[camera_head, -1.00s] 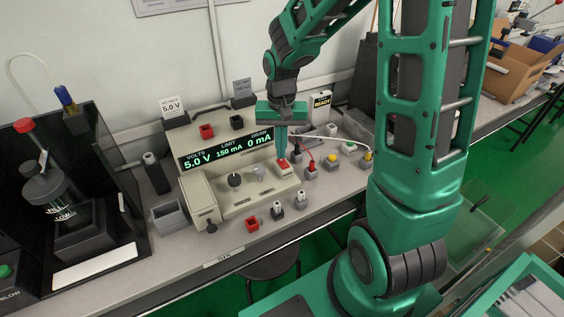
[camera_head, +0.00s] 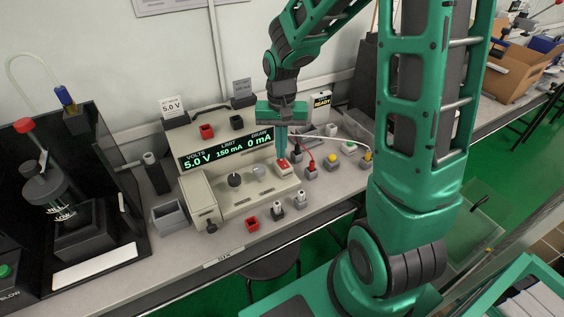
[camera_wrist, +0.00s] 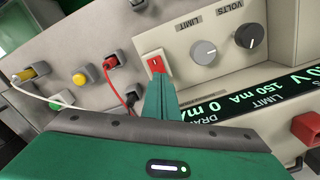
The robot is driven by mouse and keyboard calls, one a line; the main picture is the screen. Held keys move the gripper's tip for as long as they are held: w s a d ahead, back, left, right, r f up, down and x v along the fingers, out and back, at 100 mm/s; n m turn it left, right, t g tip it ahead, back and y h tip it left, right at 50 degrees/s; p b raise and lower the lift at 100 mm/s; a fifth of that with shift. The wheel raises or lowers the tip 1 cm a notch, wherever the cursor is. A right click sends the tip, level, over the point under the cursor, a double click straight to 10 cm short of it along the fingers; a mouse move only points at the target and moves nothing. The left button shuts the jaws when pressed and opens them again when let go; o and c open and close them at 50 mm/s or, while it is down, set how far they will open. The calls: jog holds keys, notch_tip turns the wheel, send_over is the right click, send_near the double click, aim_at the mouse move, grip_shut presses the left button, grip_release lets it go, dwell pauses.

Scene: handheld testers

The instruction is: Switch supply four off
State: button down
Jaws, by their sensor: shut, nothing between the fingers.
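The supply (camera_head: 224,188) is a beige bench unit with a lit display reading 5.0 V, 150 mA and 0 mA. Its red rocker switch (camera_head: 283,166) sits in a pale frame at the right of the front panel; it also shows in the wrist view (camera_wrist: 156,64). No number four is readable on the supply.
Grey and dark knobs (camera_wrist: 204,52) are beside the switch. A dark-walled station (camera_head: 75,190) stands at the left. An open grey box (camera_head: 169,217) sits on the bench.

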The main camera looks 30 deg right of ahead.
jog(key=shift+f, duration=0.7)
dwell(0.7)
jog(key=shift+r, duration=3.55)
jog(key=s+d+r, duration=0.1)
jog(key=s+d, duration=0.2)
jog(key=s, duration=0.5)
jog(key=s+d+r, duration=0.2)
jog(key=s+d, duration=0.1)
jog(key=s, duration=0.5)
jog(key=s+d+r, duration=0.2)
jog(key=s+d, duration=0.1)
jog(key=s, duration=0.5)
jog(key=shift+s+d, duration=0.35)
jog(key=shift+s, duration=0.05)
jog(key=shift+r, duration=0.1)
